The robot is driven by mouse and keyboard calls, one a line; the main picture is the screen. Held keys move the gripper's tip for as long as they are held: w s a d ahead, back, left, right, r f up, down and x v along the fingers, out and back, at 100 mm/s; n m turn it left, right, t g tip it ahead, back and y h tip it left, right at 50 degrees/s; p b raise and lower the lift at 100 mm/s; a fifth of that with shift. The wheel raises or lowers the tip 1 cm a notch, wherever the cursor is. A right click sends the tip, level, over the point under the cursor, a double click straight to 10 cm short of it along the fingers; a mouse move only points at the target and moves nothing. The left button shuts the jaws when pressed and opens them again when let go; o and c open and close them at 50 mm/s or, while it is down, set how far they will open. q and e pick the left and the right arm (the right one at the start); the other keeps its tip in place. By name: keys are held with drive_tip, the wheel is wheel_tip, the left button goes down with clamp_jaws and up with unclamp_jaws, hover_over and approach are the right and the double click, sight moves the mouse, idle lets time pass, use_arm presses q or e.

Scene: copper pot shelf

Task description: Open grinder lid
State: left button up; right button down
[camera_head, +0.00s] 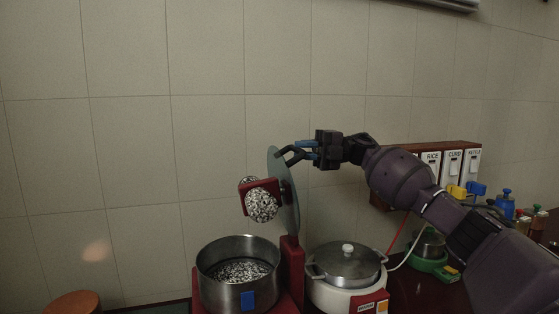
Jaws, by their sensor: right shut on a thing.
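The grinder has a steel drum (238,276) with a speckled stone floor, set in a red base with an upright red post (291,268). A blue tab shows on the drum's front. The grinder lid (290,208), a thin grey disc, stands nearly upright above the post, well clear of the drum's mouth. Two speckled grinding stones (262,205) on a red bracket stick out from its left face. My right gripper (290,156) reaches in from the right and is shut on the lid's upper edge. My left gripper is not in view.
A white cooker (345,296) with a steel lid (347,262) stands just right of the grinder. Behind my right arm, a wooden rack (430,148) holds labelled white switches. Bottles (505,203) and a green item (428,264) stand further right. A tiled wall closes the back.

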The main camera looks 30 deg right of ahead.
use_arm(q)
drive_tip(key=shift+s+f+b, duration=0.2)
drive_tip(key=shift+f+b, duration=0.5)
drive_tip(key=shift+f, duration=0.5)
use_arm(e)
drive_tip(key=d+y, duration=0.1)
drive_tip(key=s+d, duration=0.1)
drive_tip(key=d, duration=0.1)
drive_tip(key=d+f+y, duration=0.1)
drive_tip(key=d, duration=0.1)
drive_tip(key=shift+s+t+y, duration=0.2)
drive_tip(key=shift+t+y, duration=0.1)
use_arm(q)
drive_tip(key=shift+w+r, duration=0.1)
use_arm(e)
drive_tip(key=c, duration=1.1)
unclamp_jaws()
